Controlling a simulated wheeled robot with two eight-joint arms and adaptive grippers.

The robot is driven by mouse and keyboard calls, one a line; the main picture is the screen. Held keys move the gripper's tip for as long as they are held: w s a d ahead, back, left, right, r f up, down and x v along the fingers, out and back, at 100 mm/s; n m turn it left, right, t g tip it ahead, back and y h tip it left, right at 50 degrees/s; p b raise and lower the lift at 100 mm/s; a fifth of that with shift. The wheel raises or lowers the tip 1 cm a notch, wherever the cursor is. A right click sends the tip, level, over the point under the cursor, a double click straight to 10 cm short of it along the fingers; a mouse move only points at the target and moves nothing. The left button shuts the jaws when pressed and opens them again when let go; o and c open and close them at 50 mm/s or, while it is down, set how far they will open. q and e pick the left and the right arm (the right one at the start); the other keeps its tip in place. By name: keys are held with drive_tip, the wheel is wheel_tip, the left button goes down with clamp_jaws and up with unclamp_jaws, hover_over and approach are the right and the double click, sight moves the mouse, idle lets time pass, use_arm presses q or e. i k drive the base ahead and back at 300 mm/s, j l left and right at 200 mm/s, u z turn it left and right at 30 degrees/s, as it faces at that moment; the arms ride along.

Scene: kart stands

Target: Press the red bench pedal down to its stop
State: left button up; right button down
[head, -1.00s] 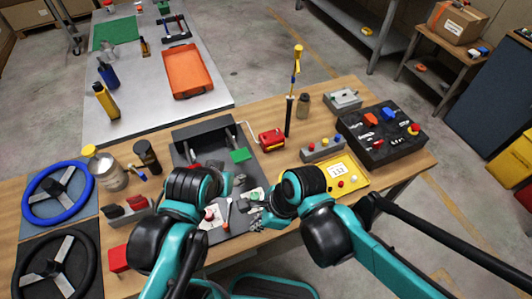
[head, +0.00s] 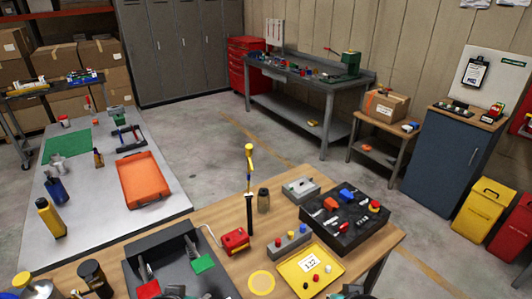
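A dark grey pedal box (head: 158,250) stands on the wooden bench at the lower left of the head view. A red pedal pad (head: 148,289) shows at its front left, partly cut off by the lower edge. A green pedal pad (head: 203,263) stands to its right in the same box, on a metal arm. How far the red pad is pressed cannot be told. Only small dark and teal parts of my arms show at the bottom edge. Both grippers are out of view below.
A red box (head: 235,240) with a cable stands right of the pedal box. A grey button strip (head: 289,243), a yellow tray (head: 310,270) and a black control panel (head: 345,217) sit further right. An upright rod with a yellow top (head: 249,190) rises behind the red box.

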sight(152, 289)
drive_tip(key=u, duration=1.3)
